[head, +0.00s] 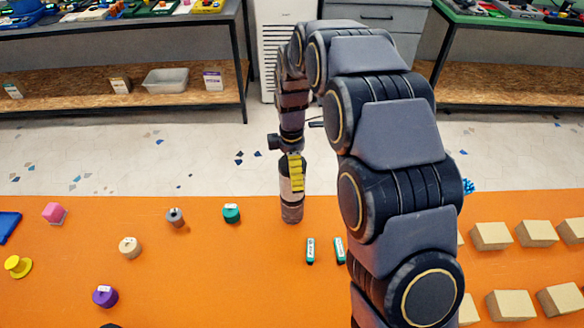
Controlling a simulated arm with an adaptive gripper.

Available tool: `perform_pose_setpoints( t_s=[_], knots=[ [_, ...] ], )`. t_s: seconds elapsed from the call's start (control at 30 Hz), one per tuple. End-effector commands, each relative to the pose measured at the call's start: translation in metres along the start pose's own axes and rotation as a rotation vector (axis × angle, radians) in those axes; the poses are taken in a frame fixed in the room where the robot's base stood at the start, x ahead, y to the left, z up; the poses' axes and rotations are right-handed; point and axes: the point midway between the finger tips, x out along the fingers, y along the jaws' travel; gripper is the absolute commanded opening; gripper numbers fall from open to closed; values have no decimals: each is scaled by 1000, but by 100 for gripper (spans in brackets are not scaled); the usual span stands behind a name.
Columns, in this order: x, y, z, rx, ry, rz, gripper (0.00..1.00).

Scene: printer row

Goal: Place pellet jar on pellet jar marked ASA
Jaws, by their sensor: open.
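My gripper (296,174), with a yellow ribbed finger, points down near the orange table's far edge. It is open. Right at it is a dark upright cylinder with a pale band (289,184), which appears to be a pellet jar; the finger covers part of it. Directly below is a brownish-grey jar-like piece (291,213) at table level. I cannot tell whether these are two stacked jars or one, or whether the finger touches. No ASA marking is readable.
On the orange table (200,265), small teal (231,213), grey (175,217), beige (129,247) and purple (105,296) pieces lie left. Two teal labelled sticks (310,250) lie nearby. Several tan boxes (491,236) stand right. My arm hides the table's right middle.

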Motion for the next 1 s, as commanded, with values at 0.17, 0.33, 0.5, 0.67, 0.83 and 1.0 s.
perform_pose_setpoints(
  t_s=[0.17,0.33,0.5,0.67,0.83,1.0],
  knots=[
    [-32,2,0,0,0,8,98],
    [-70,2,0,-1,0,10,98],
    [-99,1,0,-1,0,7,98],
    [-113,1,0,-1,0,3,98],
    [-117,0,0,0,0,3,98],
    [-123,-14,4,69,2,-5,98]
  ],
)
